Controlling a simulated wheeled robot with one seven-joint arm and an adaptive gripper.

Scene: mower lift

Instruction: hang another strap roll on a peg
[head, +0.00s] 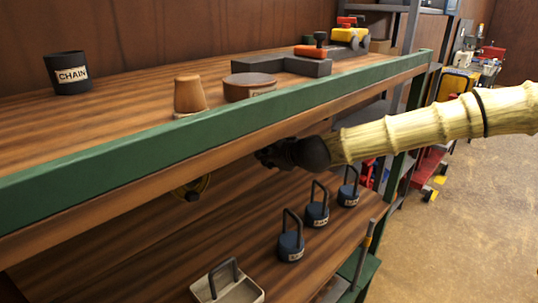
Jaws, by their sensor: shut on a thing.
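My gripper (265,157) is black and sits at the end of my pale, ringed arm. It reaches in from the right, at the lower front edge of the upper shelf. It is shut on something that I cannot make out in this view. Further left, a round thing (193,188) with a yellow rim and a dark centre shows just below the shelf edge, apart from my gripper. It looks like a strap roll, its top cut off by the shelf. I cannot make out any pegs.
The upper shelf (110,164) has a green front edge and holds a black chain pot (69,74), a brown cup (189,95) and a round lid (249,86). Below stand blue weights (290,246) with tall handles and a pale tray (228,289). Floor (480,210) is open at right.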

